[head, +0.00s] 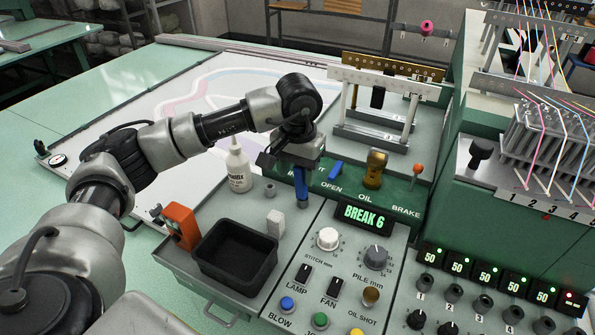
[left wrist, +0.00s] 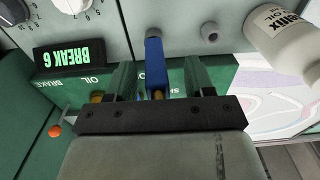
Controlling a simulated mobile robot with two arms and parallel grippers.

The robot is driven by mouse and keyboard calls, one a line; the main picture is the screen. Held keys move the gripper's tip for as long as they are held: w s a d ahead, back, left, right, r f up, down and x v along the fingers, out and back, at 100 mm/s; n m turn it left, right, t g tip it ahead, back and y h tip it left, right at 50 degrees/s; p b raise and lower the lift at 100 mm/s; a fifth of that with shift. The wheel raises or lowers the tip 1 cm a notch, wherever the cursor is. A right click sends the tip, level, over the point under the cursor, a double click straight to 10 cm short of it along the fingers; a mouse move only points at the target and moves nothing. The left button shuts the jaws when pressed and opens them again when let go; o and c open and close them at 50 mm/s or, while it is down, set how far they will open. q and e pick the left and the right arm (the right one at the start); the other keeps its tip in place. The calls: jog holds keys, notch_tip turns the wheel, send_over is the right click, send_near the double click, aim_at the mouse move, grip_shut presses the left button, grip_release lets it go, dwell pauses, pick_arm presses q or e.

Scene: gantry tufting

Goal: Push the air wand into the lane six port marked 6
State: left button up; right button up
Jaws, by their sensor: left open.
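The blue wand-like piece, which looks like the air wand (head: 302,187), stands upright on the console under my left gripper (head: 301,163). In the left wrist view the blue wand (left wrist: 155,62) lies between the two spread fingers of my left gripper (left wrist: 159,80), with a gap on each side. A row of dark numbered ports (head: 484,302) runs along the right console. The lane six port is at or past the bottom right edge; its number cannot be read. My right gripper is not in view.
A white bottle (head: 238,168), a black bin (head: 236,255) and an orange box (head: 181,224) stand left of the wand. A "BREAK 6" display (head: 365,216), knobs and a brass oil piece (head: 375,168) are to its right.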

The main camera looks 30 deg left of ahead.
pick_arm(q)
jog(key=r, duration=0.1)
jog(key=r+b, duration=0.1)
jog(key=r, duration=0.2)
jog(key=shift+w+a+r+b, duration=0.25)
jog(key=shift+a+r+b, duration=0.05)
jog(key=shift+a+b, duration=0.05)
jog(key=r, duration=0.5)
jog(key=shift+s+d+b, duration=0.25)
jog(key=shift+s+b, duration=0.05)
jog(key=shift+s, duration=0.1)
jog(key=shift+a+r, duration=0.1)
jog(key=shift+r, duration=0.35)
jog(key=shift+w+r, duration=0.1)
jog(key=shift+r, duration=0.1)
